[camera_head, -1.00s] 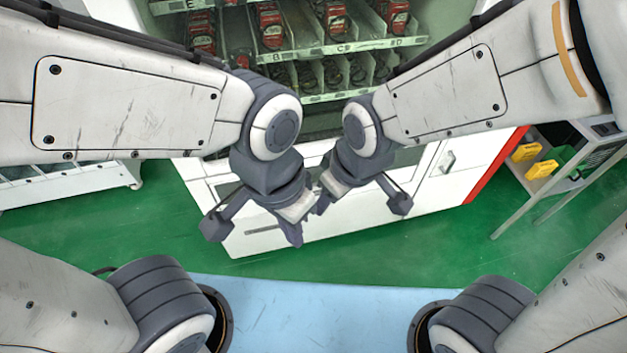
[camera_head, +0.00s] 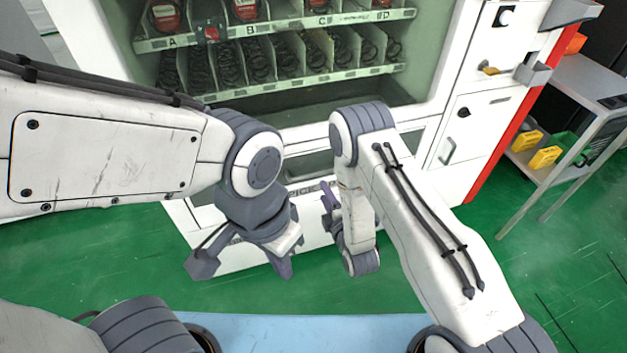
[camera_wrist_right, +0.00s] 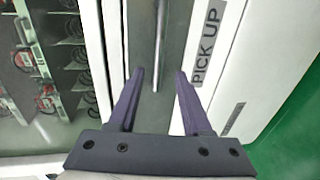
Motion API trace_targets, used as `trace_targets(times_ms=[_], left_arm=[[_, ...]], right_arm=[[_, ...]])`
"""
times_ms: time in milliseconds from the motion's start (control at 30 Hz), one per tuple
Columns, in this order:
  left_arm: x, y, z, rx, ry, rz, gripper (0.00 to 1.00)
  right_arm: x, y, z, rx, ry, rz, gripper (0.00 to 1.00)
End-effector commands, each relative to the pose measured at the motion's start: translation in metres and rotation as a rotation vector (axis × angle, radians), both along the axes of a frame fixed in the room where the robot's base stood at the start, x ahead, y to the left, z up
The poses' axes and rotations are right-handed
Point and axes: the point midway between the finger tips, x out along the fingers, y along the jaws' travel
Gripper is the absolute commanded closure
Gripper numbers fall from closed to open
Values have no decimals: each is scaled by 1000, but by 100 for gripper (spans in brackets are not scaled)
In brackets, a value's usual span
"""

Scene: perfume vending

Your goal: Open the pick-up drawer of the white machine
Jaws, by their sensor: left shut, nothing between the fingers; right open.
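The white machine (camera_head: 468,128) stands ahead with its glass front above a low pick-up drawer (camera_head: 310,163). The drawer shows as a dark recessed strip with a "PICK UP" label (camera_wrist_right: 208,45) beside it in the right wrist view. A thin metal bar (camera_wrist_right: 159,50) runs along this strip. My right gripper (camera_head: 328,203) is open in front of the drawer; in the right wrist view its fingers (camera_wrist_right: 160,78) point at the strip, one on each side of the bar's end. Contact cannot be told. My left gripper (camera_head: 287,270) is shut and empty, lower left of the right one.
Shelves with red items and wire coils (camera_head: 285,62) show behind the glass. A grey side table (camera_head: 590,100) with yellow bins (camera_head: 545,157) stands at the right. The green floor (camera_head: 400,285) is clear in front of the machine.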

Motion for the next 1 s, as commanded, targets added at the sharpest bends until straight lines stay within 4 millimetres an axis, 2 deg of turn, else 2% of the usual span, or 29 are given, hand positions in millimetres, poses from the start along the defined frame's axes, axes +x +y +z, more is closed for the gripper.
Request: trace_targets(times_ms=[167,400,600,1000], left_arm=[[0,0,-1,0,0,0,100],[0,0,-4,0,0,0,100],[0,0,-5,0,0,0,100],[0,0,-6,0,0,0,100]], right_arm=[[22,7,-3,0,-11,0,51],[64,21,-13,1,-9,0,51],[87,28,-19,0,-6,0,51],[95,31,-20,-1,-4,0,51]])
